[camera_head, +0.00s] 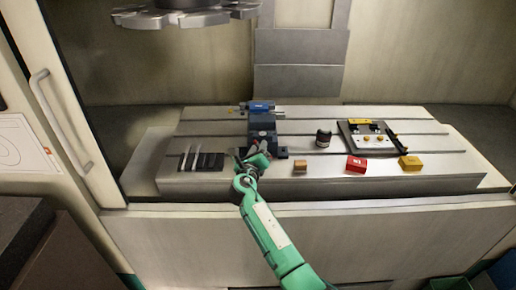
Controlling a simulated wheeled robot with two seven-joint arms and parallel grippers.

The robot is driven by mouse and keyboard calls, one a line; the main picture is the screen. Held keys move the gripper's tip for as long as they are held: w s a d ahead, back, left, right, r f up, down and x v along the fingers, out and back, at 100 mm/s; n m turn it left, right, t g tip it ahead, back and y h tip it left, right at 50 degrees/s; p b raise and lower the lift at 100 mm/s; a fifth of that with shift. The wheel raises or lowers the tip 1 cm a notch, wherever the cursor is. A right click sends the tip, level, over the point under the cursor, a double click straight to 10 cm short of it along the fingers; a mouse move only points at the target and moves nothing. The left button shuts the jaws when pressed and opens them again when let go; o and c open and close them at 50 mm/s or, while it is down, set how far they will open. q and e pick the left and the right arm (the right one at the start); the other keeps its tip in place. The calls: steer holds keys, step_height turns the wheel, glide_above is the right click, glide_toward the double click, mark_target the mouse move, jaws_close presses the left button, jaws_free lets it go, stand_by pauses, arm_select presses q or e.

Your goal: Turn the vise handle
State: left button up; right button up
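The blue vise (262,126) stands on the slotted machine table, left of its middle. Its handle cannot be made out clearly; the front end of the vise is partly covered by my gripper. My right arm is green and reaches up from the bottom of the view. My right gripper (254,157) is at the front end of the vise, close to it or touching. It is too small to tell whether its fingers are open or shut on anything. My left gripper is not in view.
On the table (400,178) are dark bars (206,162) to the left, a wooden block (300,167), a red box (356,165), a yellow block (411,163), a dark round part (323,138) and a fixture plate (367,142). A tool carousel (186,14) hangs above.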

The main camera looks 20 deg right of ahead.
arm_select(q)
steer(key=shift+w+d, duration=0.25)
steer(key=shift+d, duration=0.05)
arm_select(e)
steer(key=shift+w+d, duration=0.1)
steer(key=shift+w, duration=0.05)
steer(key=shift+c, duration=0.4)
jaws_close()
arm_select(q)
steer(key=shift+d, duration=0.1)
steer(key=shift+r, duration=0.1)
